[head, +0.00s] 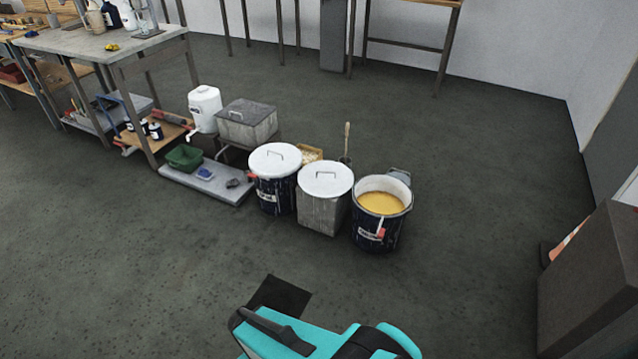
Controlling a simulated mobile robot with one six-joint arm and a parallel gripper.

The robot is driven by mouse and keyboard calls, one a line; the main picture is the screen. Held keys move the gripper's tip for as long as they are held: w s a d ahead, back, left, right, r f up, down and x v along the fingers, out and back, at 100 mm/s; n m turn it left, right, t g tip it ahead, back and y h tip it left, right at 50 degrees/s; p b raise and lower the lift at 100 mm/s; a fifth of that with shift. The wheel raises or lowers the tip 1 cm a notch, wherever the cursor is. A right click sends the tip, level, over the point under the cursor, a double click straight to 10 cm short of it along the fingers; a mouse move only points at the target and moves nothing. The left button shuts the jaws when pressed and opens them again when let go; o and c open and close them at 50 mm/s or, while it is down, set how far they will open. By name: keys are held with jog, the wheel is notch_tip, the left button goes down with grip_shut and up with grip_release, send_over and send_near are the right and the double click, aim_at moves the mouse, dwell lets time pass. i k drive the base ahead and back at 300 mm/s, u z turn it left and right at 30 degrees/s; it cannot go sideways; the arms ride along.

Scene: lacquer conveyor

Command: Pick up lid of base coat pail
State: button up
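Three containers stand in a row on the floor near the middle of the head view. The left one is a dark pail (275,196) with a white lid (275,159) that has a handle on top. The middle one is a grey container (321,214) under another white handled lid (326,180). The right one is a dark pail (376,232), open at the top, with yellow-orange content (381,203). Their labels are too small to read, so I cannot tell which is the base coat pail. My gripper is not visible; only teal and dark parts of mine show at the bottom.
Left of the pails stand a lidded grey box (247,122), a white canister (204,107) and a low grey platform (222,184) with a green bin (184,157). A workbench (100,42) stands upper left. A dark block (592,285) stands right. Floor before the pails is clear.

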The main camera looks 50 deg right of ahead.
aim_at(320, 178)
jog(key=z, duration=0.05)
jog(key=i, duration=1)
jog(key=u, duration=0.05)
